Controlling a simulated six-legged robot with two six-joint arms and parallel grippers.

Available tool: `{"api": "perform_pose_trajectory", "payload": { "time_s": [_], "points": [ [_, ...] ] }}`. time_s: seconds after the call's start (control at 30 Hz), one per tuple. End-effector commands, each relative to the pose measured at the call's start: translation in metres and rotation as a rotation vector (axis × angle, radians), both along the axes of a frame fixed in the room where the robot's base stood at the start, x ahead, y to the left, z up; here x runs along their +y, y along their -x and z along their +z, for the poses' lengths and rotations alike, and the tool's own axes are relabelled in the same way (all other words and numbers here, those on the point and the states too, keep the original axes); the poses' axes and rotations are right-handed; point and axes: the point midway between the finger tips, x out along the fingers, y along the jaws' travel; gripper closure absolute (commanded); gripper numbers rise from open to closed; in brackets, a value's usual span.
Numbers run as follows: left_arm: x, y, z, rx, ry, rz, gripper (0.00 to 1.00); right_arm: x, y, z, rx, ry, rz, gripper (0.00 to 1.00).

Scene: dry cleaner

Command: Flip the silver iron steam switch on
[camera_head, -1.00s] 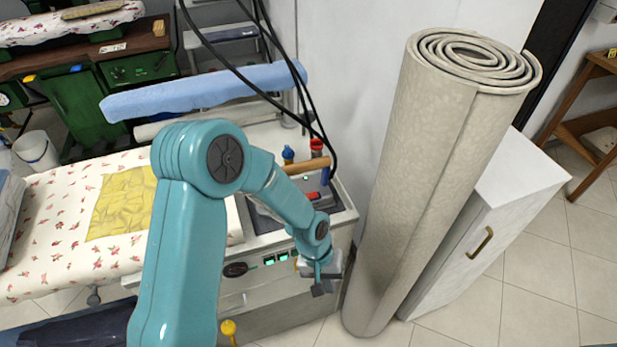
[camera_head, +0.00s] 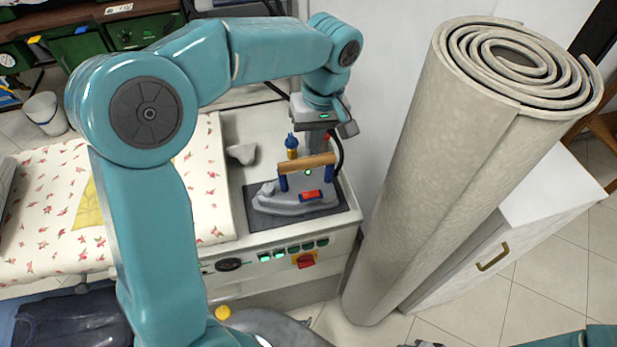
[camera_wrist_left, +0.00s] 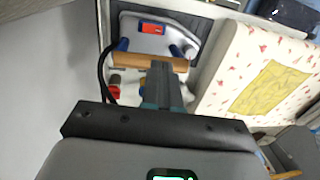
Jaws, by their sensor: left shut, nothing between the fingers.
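The silver iron (camera_head: 283,203) lies on a dark pad (camera_head: 262,221) on the cabinet top. It has a wooden handle (camera_head: 309,162) on blue posts and a red rocker switch (camera_head: 310,195) with a blue edge on its side. The iron (camera_wrist_left: 180,21) and its switch (camera_wrist_left: 152,28) also show in the left wrist view. My left gripper (camera_head: 333,133) is shut and empty, above and behind the handle, pointing down. In the left wrist view, its fingers (camera_wrist_left: 163,83) overlap the handle; contact cannot be told. At the bottom edge only a sliver of my right gripper (camera_head: 424,344) shows.
The cabinet front has green buttons (camera_head: 293,248) and a red knob (camera_head: 305,261). A blue-capped bottle (camera_head: 291,146) stands behind the iron. A tall rolled carpet (camera_head: 450,170) stands close on the right. A flowered ironing board (camera_head: 50,215) lies to the left.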

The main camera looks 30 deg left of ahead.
Motion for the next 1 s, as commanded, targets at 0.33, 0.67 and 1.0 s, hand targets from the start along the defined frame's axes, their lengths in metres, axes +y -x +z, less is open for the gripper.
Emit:
{"api": "perform_pose_trajectory", "payload": {
  "time_s": [0.33, 0.67, 1.0],
  "points": [
    [-0.001, 0.005, 0.0, 0.003, -0.001, 0.001, 1.0, 0.0, 0.0, 0.0, 0.0, 0.0, 0.0, 0.57],
    [0.002, 0.008, -0.047, 0.008, -0.001, 0.003, 1.0, 0.0, 0.0, 0.001, 0.0, 0.0, 0.0, 0.57],
    [0.008, 0.011, -0.114, 0.007, -0.001, 0.0, 1.0, 0.0, 0.0, 0.008, 0.0, 0.0, 0.0, 0.57]
  ]
}}
